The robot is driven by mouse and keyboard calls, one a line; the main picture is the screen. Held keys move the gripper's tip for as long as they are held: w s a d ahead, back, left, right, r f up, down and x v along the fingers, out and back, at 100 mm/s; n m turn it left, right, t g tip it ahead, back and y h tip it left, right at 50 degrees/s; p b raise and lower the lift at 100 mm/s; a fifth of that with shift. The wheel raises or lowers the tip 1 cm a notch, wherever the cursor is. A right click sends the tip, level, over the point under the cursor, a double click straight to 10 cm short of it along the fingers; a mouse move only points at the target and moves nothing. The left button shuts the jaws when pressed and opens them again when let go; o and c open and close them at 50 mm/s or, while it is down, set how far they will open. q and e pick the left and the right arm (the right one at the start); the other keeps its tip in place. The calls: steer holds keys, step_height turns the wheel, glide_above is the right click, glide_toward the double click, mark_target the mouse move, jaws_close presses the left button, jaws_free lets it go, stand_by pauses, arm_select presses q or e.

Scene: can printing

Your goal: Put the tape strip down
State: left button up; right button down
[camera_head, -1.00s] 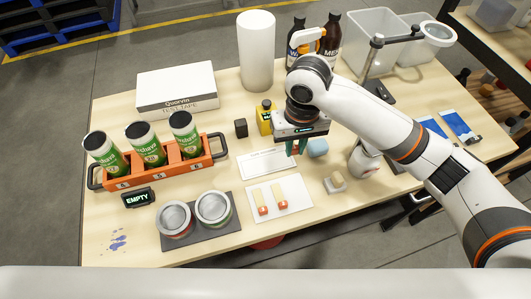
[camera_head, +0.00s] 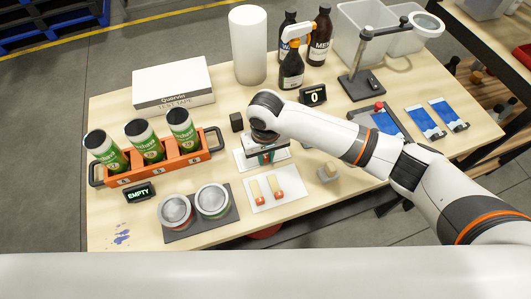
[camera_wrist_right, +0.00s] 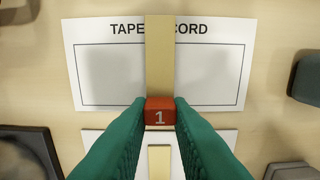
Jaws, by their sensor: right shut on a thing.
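A tan tape strip (camera_wrist_right: 160,60) with a red end tab marked 1 is held in my right gripper (camera_wrist_right: 160,112); its two green fingers are shut on the red tab. The strip lies across the middle of the white tape record card (camera_wrist_right: 105,75) in the wrist view, hiding part of the heading. I cannot tell whether it touches the card. In the head view my right gripper (camera_head: 264,158) is over this card (camera_head: 243,164) and hides most of it. My left gripper is not in view.
A white card (camera_head: 297,196) with two more red-tabbed strips (camera_head: 273,186) lies just in front. Two cans on a dark mat (camera_head: 207,229), an orange rack (camera_head: 190,163) of green-labelled cans and a white box (camera_head: 173,87) stand left. A dark block (camera_head: 237,122) stands behind.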

mark_target(265, 157)
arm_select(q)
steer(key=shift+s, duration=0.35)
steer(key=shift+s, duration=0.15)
arm_select(e)
steer(key=c, duration=1.3)
jaws_free()
steer(key=shift+f, duration=0.1)
arm_select(q)
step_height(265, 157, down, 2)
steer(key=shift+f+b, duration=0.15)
steer(key=shift+b, duration=0.95)
arm_select(e)
step_height(265, 157, up, 12)
steer(key=shift+r, duration=0.15)
